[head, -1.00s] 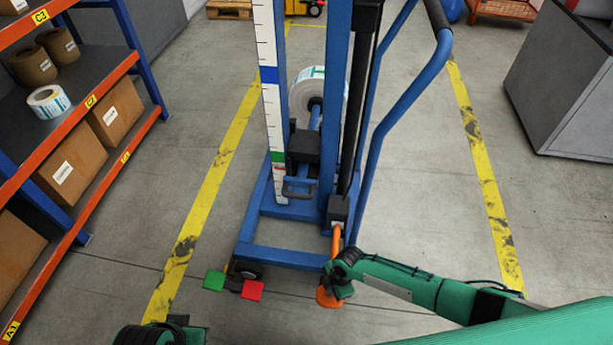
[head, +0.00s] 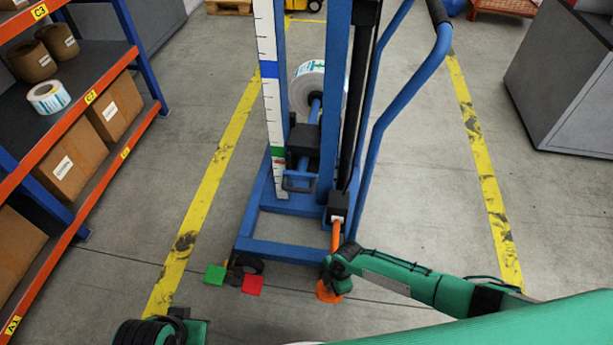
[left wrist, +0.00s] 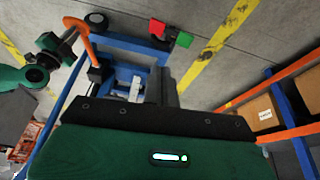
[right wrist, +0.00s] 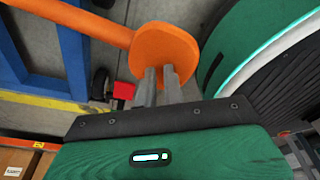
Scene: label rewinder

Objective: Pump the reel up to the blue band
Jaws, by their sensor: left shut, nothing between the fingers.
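The label reel (head: 306,88) sits on the blue lift (head: 262,205), on a carriage with a black block (head: 303,141). The white scale (head: 266,110) has the blue band (head: 268,69) near its top and a green band (head: 277,151) low down. The carriage block is near the green band, well below the blue one. The orange pump lever (head: 336,236) ends in a round pedal (head: 327,292). My left gripper (left wrist: 164,85) is shut and empty, away from the lever.
Red (head: 253,285) and green (head: 215,274) pedals stick out at the lift's front left. An orange and blue shelf (head: 95,80) with boxes and rolls stands left. A grey cabinet (head: 560,85) stands right.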

